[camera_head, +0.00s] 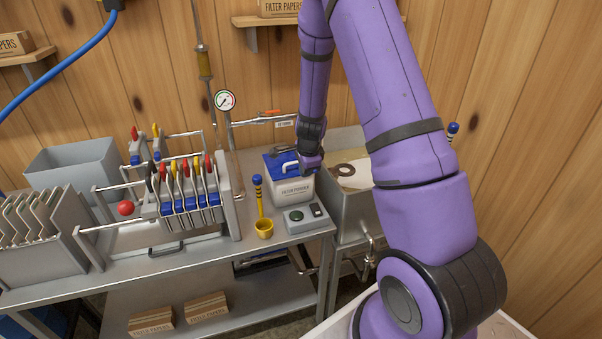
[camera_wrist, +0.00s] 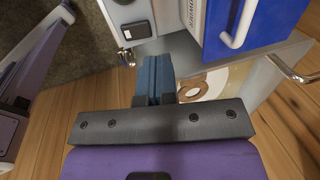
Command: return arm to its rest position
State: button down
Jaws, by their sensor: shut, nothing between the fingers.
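My purple arm rises on the right of the head view and bends down to my gripper (camera_head: 311,163), which overlaps the right side of the filter powder bin (camera_head: 293,190). The bin is white with a blue lid and a white handle. In the wrist view my gripper (camera_wrist: 153,62) shows its blue-grey fingers together, with nothing between them. The bin's blue lid and white handle (camera_wrist: 238,28) are at the upper right there, apart from the fingers. I cannot tell from the head view how far the gripper is from the bin.
The filter press (camera_head: 183,195) stands to the left. A metal basin (camera_head: 352,205) is on the right, under my arm. The wooden wall is close behind.

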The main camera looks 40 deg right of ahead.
jog(key=s+a+r+n+t+y, duration=0.1)
jog(key=s+a+r+n, duration=0.3)
jog(key=r, duration=0.4)
jog(key=s+a+r+n, duration=0.3)
jog(key=a+r, duration=0.1)
jog(key=r, duration=0.5)
jog(key=s+a+r+n+t+y, duration=0.1)
jog(key=s+a+r+n, duration=0.3)
jog(key=r, duration=0.4)
jog(key=s+a+r+n, duration=0.1)
jog(key=s+r+n, duration=0.2)
jog(key=s, duration=0.4)
jog(key=s+a+r+n, duration=0.2)
jog(key=s+r+n, duration=0.1)
jog(key=s, duration=0.4)
jog(key=s+a+r+n+h, duration=0.1)
jog(key=s+r+n, duration=0.3)
jog(key=s, duration=0.2)
jog(key=shift+s+a+t, duration=0.25)
jog(key=shift+s+t, duration=0.15)
